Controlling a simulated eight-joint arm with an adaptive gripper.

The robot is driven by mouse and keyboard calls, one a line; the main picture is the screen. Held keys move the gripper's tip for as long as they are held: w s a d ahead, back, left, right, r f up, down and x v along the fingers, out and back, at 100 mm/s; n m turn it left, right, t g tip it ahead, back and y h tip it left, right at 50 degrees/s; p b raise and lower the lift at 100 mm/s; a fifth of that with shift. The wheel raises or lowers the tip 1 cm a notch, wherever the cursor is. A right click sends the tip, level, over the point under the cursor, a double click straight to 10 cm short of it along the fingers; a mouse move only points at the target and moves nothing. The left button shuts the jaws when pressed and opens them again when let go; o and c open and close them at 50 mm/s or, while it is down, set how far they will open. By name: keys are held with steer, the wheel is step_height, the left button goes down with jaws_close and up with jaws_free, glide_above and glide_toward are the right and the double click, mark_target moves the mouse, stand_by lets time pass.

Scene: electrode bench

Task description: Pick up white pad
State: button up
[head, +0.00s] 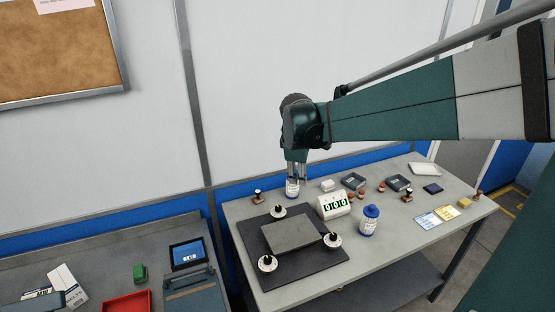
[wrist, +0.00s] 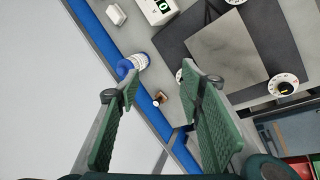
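A small white block (head: 327,185), which looks like the white pad, lies near the back of the grey bench, behind the counter display. In the wrist view it is at the top left (wrist: 116,14), beyond the fingertips. A flatter white item (head: 425,169) lies at the bench's far right; I cannot tell which of the two is the pad. My gripper (head: 297,179) points down above the back edge of the bench, left of the block and apart from it. In the wrist view my gripper (wrist: 160,76) is open, with nothing between its fingers.
A white bottle (head: 292,189) stands close to my gripper, and a stamp (head: 257,197) stands left of it. The counter display (head: 334,205) is close to the block. White discs with black knobs (head: 332,240) surround a grey plate (head: 289,234). A blue-capped bottle (head: 369,221) stands in front.

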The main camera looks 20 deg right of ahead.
steer(key=w+d+f+n+g+h+p, duration=0.1)
steer(key=w+d+f+n, duration=0.15)
steer(key=w+d, duration=0.25)
steer(key=w+d+f+n+g+p, duration=0.1)
steer(key=w+d+f+n+p, duration=0.15)
steer(key=w+d, duration=0.25)
steer(key=n+g+p, duration=0.1)
steer(key=n+p, duration=0.1)
steer(key=n, duration=0.2)
glide_toward(328, 182)
steer(key=shift+w+a+f+h, duration=0.1)
steer(key=shift+w+f+h, duration=0.05)
steer(key=shift+f+h, duration=0.2)
steer(key=shift+f, duration=0.1)
steer(key=shift+x, duration=1.2)
steer(key=shift+f, duration=0.1)
steer(key=shift+b+x, duration=0.35)
steer(key=shift+x, duration=2.2)
steer(key=shift+s+a, duration=0.1)
steer(key=shift+s, duration=0.15)
steer(key=shift+c, duration=0.3)
